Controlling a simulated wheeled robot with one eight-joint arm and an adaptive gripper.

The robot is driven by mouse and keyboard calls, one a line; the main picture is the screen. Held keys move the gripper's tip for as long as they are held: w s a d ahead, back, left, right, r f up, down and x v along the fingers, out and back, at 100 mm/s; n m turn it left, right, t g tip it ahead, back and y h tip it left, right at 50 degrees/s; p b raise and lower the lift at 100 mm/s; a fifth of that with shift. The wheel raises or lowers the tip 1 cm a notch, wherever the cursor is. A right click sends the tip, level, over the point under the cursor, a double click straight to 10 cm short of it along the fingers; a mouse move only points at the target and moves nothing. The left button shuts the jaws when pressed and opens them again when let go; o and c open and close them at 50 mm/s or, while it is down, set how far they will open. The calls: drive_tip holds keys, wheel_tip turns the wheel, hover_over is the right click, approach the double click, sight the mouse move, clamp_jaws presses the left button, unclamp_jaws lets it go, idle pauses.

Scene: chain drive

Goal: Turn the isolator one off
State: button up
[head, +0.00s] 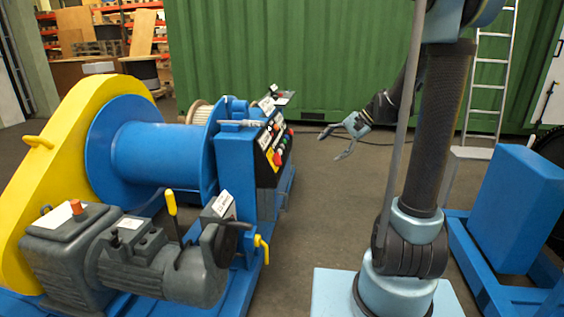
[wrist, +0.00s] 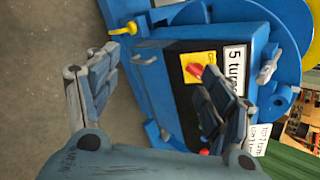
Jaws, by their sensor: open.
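The blue machine carries a black control panel (head: 266,143) with several knobs, buttons and white labels. A red rotary knob (head: 277,158) sits on a yellow plate at the panel's lower end; it looks like an isolator switch, but I cannot read its label. The red knob also shows in the wrist view (wrist: 195,71), partly behind a finger. My gripper (head: 335,144) is open and empty, to the right of the panel and apart from it. In the wrist view my gripper (wrist: 162,58) has its fingers spread, with the right finger hiding part of the panel.
A yellow-handled valve (head: 262,248) juts from the machine's near end. A grey motor with a yellow lever (head: 171,203) stands at the front left. A blue box (head: 517,205) on a frame stands at the right.

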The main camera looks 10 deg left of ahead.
drive_tip(key=w+a+f+m+y, duration=0.1)
drive_tip(key=w+a+f+y, duration=0.15)
drive_tip(key=w, duration=0.65)
drive_tip(key=m+g+y, duration=0.1)
drive_tip(key=g+y, duration=0.1)
drive_tip(key=y, duration=0.1)
approach(278, 160)
drive_tip(key=x, duration=0.5)
drive_tip(key=w+x, duration=0.1)
drive_tip(key=x, duration=0.2)
drive_tip(key=shift+a+f, duration=0.25)
drive_tip(key=shift+f, duration=0.05)
drive_tip(key=shift+w, duration=0.1)
drive_tip(key=c, duration=1.1)
